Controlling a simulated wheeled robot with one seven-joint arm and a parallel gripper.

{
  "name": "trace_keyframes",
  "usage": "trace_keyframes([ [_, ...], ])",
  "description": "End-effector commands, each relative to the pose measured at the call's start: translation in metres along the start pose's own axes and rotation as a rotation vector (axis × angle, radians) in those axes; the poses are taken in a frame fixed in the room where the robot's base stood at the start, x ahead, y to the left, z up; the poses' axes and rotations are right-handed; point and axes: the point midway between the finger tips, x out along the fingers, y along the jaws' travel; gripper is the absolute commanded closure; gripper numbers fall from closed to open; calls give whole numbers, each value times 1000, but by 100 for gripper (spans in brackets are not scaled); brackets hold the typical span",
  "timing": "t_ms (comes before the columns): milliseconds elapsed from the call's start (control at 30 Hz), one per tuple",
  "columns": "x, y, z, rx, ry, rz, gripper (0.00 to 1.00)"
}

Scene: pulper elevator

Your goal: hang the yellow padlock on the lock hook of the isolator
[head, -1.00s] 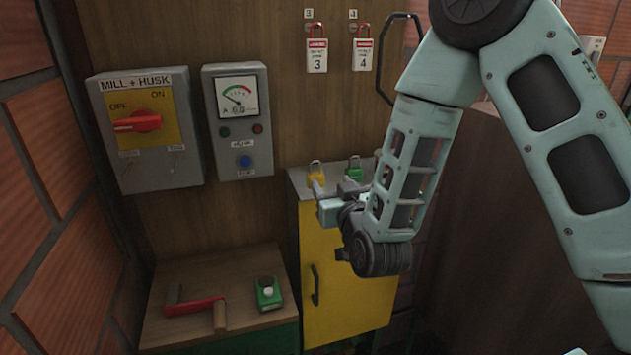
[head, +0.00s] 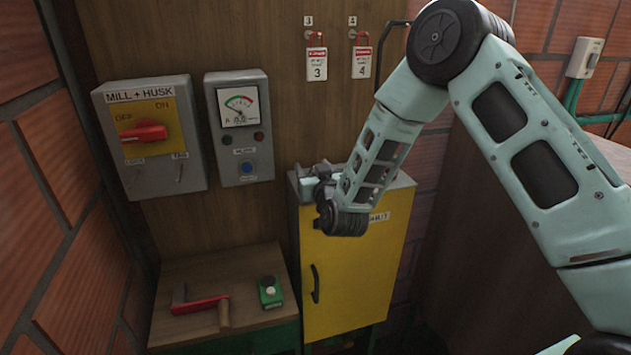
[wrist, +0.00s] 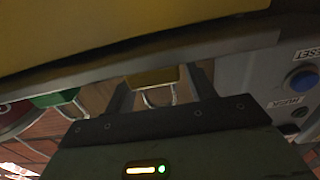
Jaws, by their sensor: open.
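The isolator (head: 150,145) is the grey MILL + HUSK box on the wooden panel at left. Its red handle (head: 143,132) lies across a yellow plate. Small metal parts show below the plate; I cannot tell which is the lock hook. My gripper (head: 307,176) is low over the top of the yellow cabinet and hides the padlocks there in the head view. In the wrist view, the yellow padlock (wrist: 152,77) with its metal shackle shows between the open, dark fingers of my gripper (wrist: 162,90). I cannot tell whether they touch it. A green padlock (wrist: 55,98) is beside it.
The yellow cabinet (head: 345,270) stands right of a low wooden shelf with a red crank handle (head: 200,304) and a green button box (head: 269,292). A meter box (head: 240,150) is beside the isolator. Brick wall bounds the left.

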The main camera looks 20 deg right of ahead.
Motion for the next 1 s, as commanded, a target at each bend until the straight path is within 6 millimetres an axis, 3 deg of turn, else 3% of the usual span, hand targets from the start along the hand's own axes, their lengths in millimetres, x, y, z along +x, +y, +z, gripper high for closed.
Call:
trace_keyframes([
  [167,0,0,0,0,0,0,45],
  [300,0,0,0,0,0,0,84],
  [367,0,0,0,0,0,0,95],
  [767,0,0,-4,1,2,0,96],
  [1000,0,0,-27,1,7,0,96],
])
